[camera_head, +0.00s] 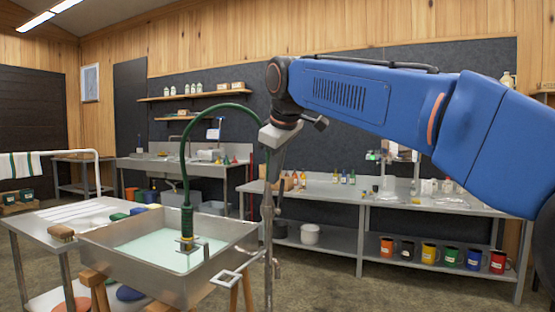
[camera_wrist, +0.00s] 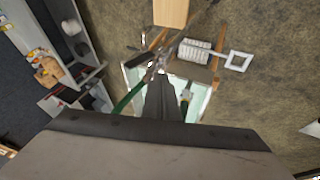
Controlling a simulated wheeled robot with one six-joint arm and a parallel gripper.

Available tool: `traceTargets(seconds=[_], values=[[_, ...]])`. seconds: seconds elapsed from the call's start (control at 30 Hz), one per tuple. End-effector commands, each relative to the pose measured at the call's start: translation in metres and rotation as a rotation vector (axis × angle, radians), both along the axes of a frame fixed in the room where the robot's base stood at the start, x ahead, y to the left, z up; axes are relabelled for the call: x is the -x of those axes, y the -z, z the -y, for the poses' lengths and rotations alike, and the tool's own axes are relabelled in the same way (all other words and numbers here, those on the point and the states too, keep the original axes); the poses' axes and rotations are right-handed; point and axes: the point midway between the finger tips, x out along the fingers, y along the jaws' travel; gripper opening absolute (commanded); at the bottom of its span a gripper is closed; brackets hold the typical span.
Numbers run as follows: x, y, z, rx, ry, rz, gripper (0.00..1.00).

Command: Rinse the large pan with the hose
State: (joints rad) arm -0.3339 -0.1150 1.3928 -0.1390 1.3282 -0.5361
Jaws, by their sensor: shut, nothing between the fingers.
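The large pan (camera_head: 157,279) is a rectangular metal basin with pale green liquid in it, standing on wooden legs. The green hose (camera_head: 222,107) arches over it. Its ribbed dark-green end with a brass-coloured nozzle (camera_head: 186,243) hangs down into the pan. My gripper (camera_head: 268,195) points down at the pan's right side, close to the upright metal pipe (camera_head: 268,245). It is shut and empty, apart from the hose nozzle. In the wrist view the dark fingers (camera_wrist: 158,80) partly hide the pan (camera_wrist: 203,100) and hose (camera_wrist: 130,97). Whether they touch the pipe I cannot tell.
A square-ended handle (camera_head: 230,278) sticks out at the pan's right front. A side table (camera_head: 30,225) with a brush (camera_head: 61,233) and coloured blocks stands left. A metal bench (camera_head: 340,190) with bottles, and mugs below, lines the back right. Floor between is clear.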

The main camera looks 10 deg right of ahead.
Motion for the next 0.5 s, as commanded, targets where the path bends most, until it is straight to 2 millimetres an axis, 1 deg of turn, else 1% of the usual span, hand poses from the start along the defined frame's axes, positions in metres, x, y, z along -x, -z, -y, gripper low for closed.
traceTargets(seconds=[0.03,0.1,0.3,0.5], values=[[-0.005,0.008,0.000,0.001,0.000,-0.002,0.00],[-0.012,0.015,0.003,0.000,0.002,-0.001,0.00],[-0.031,0.022,0.017,0.000,0.002,-0.001,0.00],[-0.037,0.024,0.021,-0.001,0.001,0.000,0.00]])
